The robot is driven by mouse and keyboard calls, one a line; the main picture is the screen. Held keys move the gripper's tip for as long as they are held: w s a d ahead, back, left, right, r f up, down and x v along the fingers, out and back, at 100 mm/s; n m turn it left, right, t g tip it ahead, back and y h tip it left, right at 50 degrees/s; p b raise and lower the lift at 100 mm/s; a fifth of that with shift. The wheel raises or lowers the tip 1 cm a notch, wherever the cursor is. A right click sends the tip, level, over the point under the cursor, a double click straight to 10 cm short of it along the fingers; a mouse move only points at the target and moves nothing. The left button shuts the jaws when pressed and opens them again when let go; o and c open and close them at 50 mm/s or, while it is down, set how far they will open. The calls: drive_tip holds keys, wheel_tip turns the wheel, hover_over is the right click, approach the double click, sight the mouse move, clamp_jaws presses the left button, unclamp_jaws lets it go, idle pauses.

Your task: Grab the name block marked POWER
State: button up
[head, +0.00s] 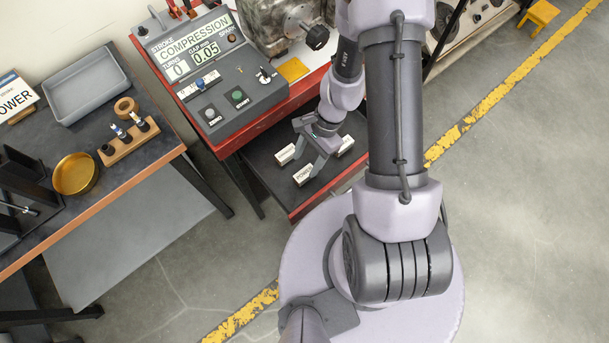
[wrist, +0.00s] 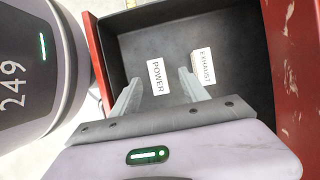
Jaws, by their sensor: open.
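The POWER block (wrist: 157,77) is a white block with dark lettering, lying on the dark floor of an open red-edged drawer (head: 265,160). In the head view it is the front block (head: 303,175). My gripper (wrist: 160,84) is open and empty. In the wrist view the POWER block shows between its two fingertips, nearer the left one; I cannot tell the height gap. The EXHAUST block (wrist: 203,66) lies just right of the right fingertip. In the head view my gripper (head: 308,160) is over the drawer and partly covers the space between blocks.
Other white blocks lie at the drawer's left (head: 285,154) and right (head: 346,145). A grey console (head: 220,85) stands on the red cart above. A workbench at left holds a grey tray (head: 68,113), a brass bowl (head: 75,185) and a POWER sign (head: 15,98).

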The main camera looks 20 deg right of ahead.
sight(304, 173)
drive_tip(key=b+x, duration=0.2)
drive_tip(key=x, duration=0.1)
drive_tip(key=d+b+x, duration=0.1)
drive_tip(key=x, duration=0.1)
drive_tip(key=shift+s+f, duration=0.15)
drive_tip(key=shift+f, duration=0.1)
drive_tip(key=shift+r, duration=0.1)
drive_tip(key=shift+c, duration=0.2)
clamp_jaws()
